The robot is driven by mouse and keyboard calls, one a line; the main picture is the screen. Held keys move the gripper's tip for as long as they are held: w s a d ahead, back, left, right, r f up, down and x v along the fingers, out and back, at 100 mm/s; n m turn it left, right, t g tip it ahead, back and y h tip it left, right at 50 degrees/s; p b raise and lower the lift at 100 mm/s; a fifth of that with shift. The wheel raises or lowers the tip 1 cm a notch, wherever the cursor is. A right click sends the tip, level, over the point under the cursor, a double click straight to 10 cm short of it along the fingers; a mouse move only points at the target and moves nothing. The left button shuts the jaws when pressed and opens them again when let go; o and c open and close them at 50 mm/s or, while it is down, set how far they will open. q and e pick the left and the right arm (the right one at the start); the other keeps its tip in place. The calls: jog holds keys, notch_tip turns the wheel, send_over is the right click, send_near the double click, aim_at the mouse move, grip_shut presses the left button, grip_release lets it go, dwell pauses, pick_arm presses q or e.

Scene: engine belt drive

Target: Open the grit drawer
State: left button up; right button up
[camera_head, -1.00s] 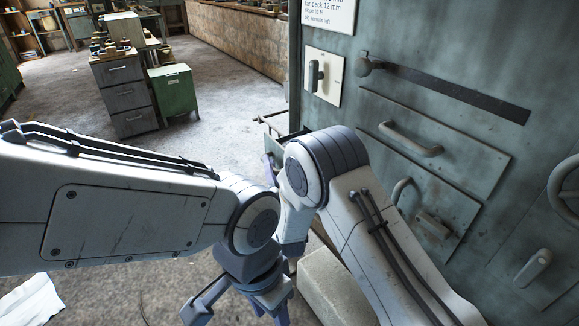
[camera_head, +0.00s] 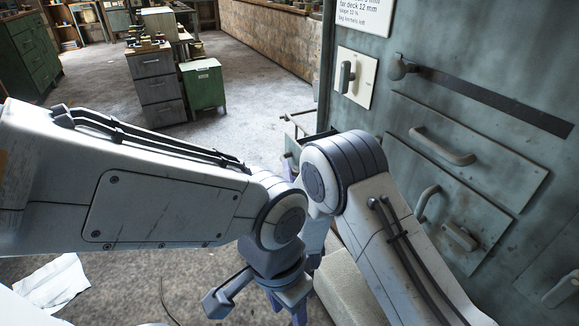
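The grey-green cabinet (camera_head: 375,125) at the right carries a front panel with a bar handle (camera_head: 442,147). Below it, another panel has a curved handle (camera_head: 424,203) and a small latch block (camera_head: 460,236). No readable label shows which is the grit drawer; both panels look flush.
A dark strap bar (camera_head: 490,100) and a switch plate (camera_head: 355,78) are on the cabinet. A rail-like frame (camera_head: 298,128) juts from its left side. A pale block (camera_head: 345,290) stands below.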

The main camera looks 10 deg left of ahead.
jog(key=p+v, duration=0.1)
jog(key=v, duration=0.7)
jog(key=shift+s, duration=0.2)
jog(key=shift+w, duration=0.1)
